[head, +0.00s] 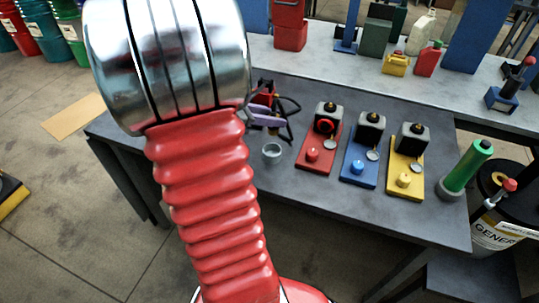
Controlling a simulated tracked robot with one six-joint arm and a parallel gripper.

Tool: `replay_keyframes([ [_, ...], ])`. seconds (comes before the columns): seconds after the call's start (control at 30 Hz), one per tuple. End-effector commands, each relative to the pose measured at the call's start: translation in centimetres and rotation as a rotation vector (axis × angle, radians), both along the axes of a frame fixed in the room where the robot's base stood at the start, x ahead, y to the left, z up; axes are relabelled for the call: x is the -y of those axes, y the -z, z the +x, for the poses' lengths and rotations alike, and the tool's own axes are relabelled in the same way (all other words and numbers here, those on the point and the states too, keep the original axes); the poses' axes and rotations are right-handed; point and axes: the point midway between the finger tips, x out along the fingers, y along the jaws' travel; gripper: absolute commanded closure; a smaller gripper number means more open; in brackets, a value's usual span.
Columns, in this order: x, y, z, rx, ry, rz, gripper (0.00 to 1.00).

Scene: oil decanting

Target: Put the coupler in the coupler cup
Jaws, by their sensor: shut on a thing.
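My gripper (274,125) is in the middle of the head view, partly hidden behind my own arm. It is shut on a small piece, which I take to be the coupler; its shape is too small and covered to make out. A purple part (264,119) and dark curved parts show around the gripper. A small grey round cup (271,152), which looks like the coupler cup, stands on the dark table just below the gripper in the picture. The gripper appears above the cup and apart from it.
Red (315,155), blue (359,169) and yellow (405,178) pump-like stations stand in a row right of the cup. A green cylinder (466,167) stands at the table's right end. A back bench (340,68) carries cans and bottles. The table's front middle is clear.

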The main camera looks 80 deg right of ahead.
Motion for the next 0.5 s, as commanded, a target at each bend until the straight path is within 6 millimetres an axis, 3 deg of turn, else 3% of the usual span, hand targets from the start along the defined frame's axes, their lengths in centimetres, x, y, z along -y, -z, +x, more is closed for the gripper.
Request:
replay_keyframes([
  [0.17,0.0,1.1,0.3,-0.002,-0.006,0.003,1.0],
  [0.5,0.0,5.9,0.4,-0.002,-0.009,0.003,1.0],
])
